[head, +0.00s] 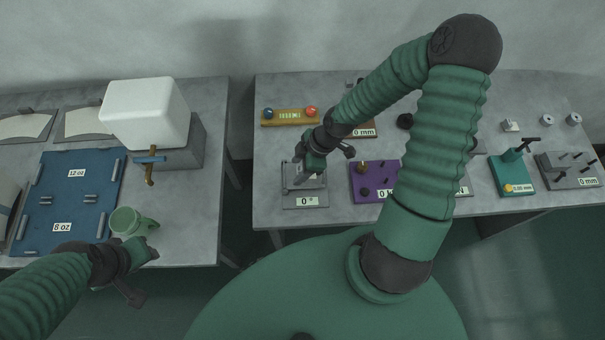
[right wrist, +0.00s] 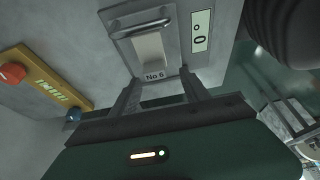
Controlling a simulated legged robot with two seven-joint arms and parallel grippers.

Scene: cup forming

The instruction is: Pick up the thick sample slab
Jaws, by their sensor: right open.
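A pale slab (right wrist: 150,50) sits in a grey fixture (right wrist: 117,19) with a "0°" label in the right wrist view. A "No 6" label is at its near end; I cannot tell for sure that this is the thick sample slab. My right gripper (right wrist: 160,88) is open, its two fingers reaching toward the slab's near end, with nothing clearly held. In the head view the right gripper (head: 301,174) is over the same fixture (head: 305,190) and hides much of it. My left gripper (head: 138,274) is beside a green cup (head: 127,222); its jaw opening is unclear.
A yellow bar (head: 288,117) with a red and a blue knob lies behind the fixture. A purple device (head: 368,190) stands to its right, with a green device (head: 512,175) farther right. A blue board (head: 75,190) and white-topped box (head: 146,110) occupy the left table.

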